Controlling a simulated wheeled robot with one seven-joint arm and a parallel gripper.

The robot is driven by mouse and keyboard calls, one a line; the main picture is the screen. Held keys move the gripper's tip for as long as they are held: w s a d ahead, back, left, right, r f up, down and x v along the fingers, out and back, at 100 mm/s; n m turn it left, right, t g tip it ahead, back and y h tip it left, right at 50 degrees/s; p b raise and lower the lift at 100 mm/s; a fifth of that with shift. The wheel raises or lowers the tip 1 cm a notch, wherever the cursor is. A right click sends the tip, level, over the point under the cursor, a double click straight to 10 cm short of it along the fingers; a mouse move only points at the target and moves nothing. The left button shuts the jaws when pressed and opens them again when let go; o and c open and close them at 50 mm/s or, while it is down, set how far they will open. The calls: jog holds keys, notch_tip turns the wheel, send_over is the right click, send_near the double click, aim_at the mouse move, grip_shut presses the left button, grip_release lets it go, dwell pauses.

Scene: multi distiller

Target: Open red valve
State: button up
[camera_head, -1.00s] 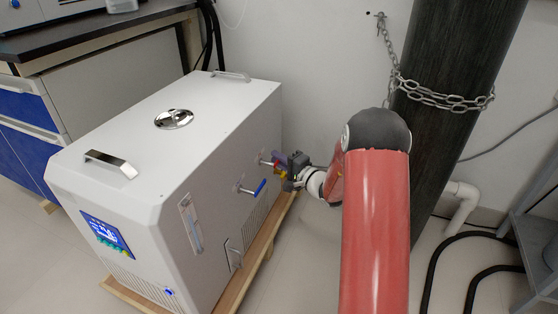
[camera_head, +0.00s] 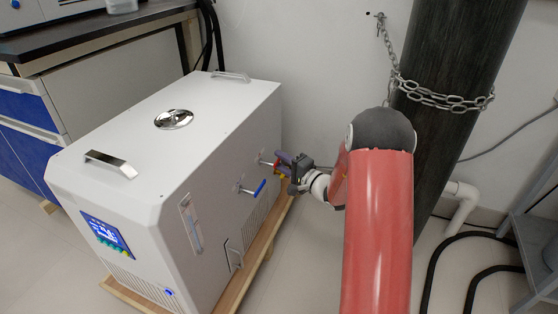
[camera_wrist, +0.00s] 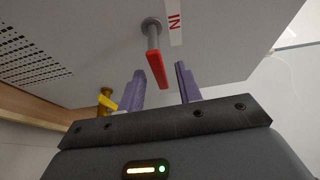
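The red valve handle (camera_wrist: 157,70) shows in the wrist view on a grey stem, beside a label reading "IN". It points toward my gripper and lies near the gap between the two purple fingers. My gripper (camera_wrist: 160,86) is open, one finger on each side of the handle's line, with no visible contact. In the head view my gripper (camera_head: 284,161) is at the right side of the white machine (camera_head: 185,125), by the farther valve stem. The red handle is hard to make out there behind the fingers.
A blue valve handle (camera_head: 260,188) sticks out nearer the machine's front. A yellow fitting (camera_wrist: 107,98) is beside the left finger in the wrist view. A dark chained cylinder (camera_head: 455,70) stands at the right, behind my arm. Floor is free between machine and cylinder.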

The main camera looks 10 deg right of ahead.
jog(key=v, duration=0.6)
jog(key=shift+s, duration=0.1)
